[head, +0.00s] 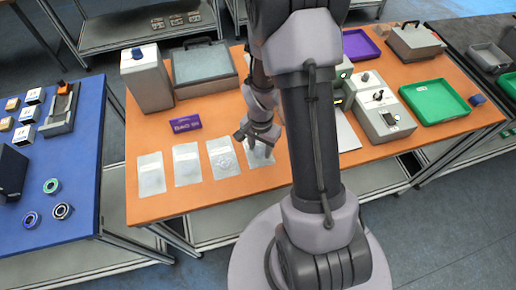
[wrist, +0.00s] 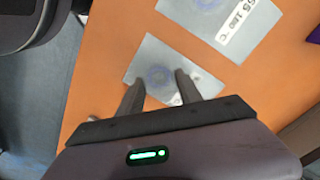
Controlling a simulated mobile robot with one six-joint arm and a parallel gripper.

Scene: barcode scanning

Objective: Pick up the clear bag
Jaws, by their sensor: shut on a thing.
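Several flat clear bags lie in a row along the front of the orange table (head: 150,209). The rightmost clear bag (head: 259,156) is at my gripper (head: 256,140) and is partly hidden by it. In the wrist view, my gripper (wrist: 158,80) has its two fingers around the near part of this clear bag (wrist: 150,55), shut on it. The bag looks flat, with a faint round shape inside. Whether it is lifted off the table cannot be told.
Another clear bag (head: 222,158) lies just left. A purple "BAG" box (head: 185,123) sits behind the row. A grey scanner-like machine (head: 383,115) and a green tray (head: 435,102) stand right. A blue table (head: 75,165) is at left.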

